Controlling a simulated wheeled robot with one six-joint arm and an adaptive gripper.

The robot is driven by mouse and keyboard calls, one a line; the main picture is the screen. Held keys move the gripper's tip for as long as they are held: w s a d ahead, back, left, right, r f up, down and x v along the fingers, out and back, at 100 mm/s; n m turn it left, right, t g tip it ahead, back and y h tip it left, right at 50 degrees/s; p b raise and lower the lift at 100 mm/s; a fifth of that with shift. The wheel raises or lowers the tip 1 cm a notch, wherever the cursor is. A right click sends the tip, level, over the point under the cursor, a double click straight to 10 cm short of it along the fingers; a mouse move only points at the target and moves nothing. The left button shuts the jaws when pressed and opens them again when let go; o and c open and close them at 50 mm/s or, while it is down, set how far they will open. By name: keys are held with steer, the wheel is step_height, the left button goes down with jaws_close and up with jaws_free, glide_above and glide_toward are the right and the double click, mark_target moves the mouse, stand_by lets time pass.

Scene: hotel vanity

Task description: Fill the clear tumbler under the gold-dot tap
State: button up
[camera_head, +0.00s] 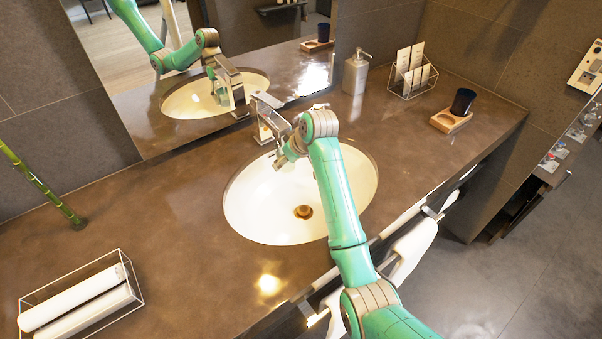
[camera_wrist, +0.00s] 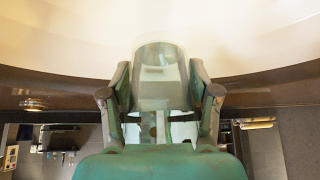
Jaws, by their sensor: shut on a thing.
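My gripper (camera_head: 284,157) is over the back of the white oval basin (camera_head: 250,215), close to the spout of the chrome tap (camera_head: 266,120). In the wrist view my gripper (camera_wrist: 158,88) is shut on the clear tumbler (camera_wrist: 160,58), with a finger on each side of it. The tumbler's see-through rim end points away from the palm. In the head view my arm and gripper mostly hide the tumbler. I cannot make out a gold dot on the tap, nor water in the tumbler.
A soap dispenser (camera_head: 356,73), a wire card holder (camera_head: 412,75) and a dark cup (camera_head: 462,101) on a wooden tray (camera_head: 447,124) stand to the right. A wire basket of rolled towels (camera_head: 80,300) and bamboo (camera_head: 42,187) are left. The mirror (camera_head: 200,60) is behind the tap.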

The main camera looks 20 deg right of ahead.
steer(key=shift+w+a+r, duration=0.35)
steer(key=shift+w+r, duration=0.05)
steer(key=shift+r, duration=0.2)
steer(key=shift+s+d+f, duration=0.2)
steer(key=shift+s, duration=0.2)
steer(key=s+d, duration=0.2)
steer(key=s, duration=0.5)
steer(key=shift+s+d+f, duration=0.15)
steer(key=shift+d, duration=0.2)
step_height(320, 180, up, 9)
steer(key=s, duration=0.3)
steer(key=shift+d+f, duration=0.15)
steer(key=shift+d, duration=0.3)
